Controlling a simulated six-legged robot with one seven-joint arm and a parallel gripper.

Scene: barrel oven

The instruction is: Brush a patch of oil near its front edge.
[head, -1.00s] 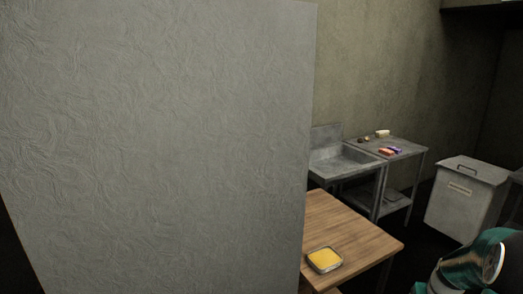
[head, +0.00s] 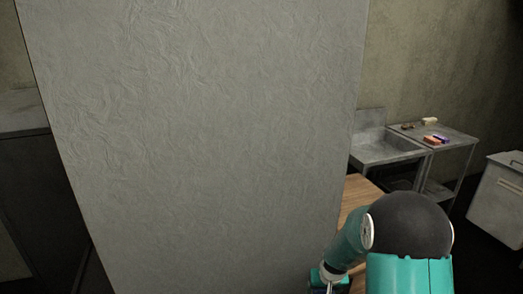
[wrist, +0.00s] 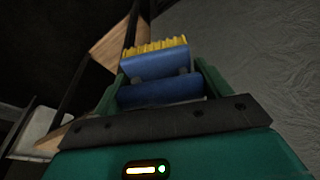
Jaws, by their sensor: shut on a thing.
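A blue brush (wrist: 155,65) with a row of yellow bristles is held between the fingers of my gripper (wrist: 160,88) in the wrist view. The bristles point up in that picture, away from the gripper body, and touch nothing that I can see. In the head view my gripper (head: 328,278) is low in the picture, in front of the lower right side of a big grey panel, and my arm covers much of the space beside it. No patch of oil shows in either view now.
The tall grey textured panel (head: 210,130) fills most of the head view. A wooden table (head: 354,195) shows partly behind my arm. Farther back are a metal sink (head: 385,150), a side table (head: 455,135) with small items, and a grey bin (head: 500,195).

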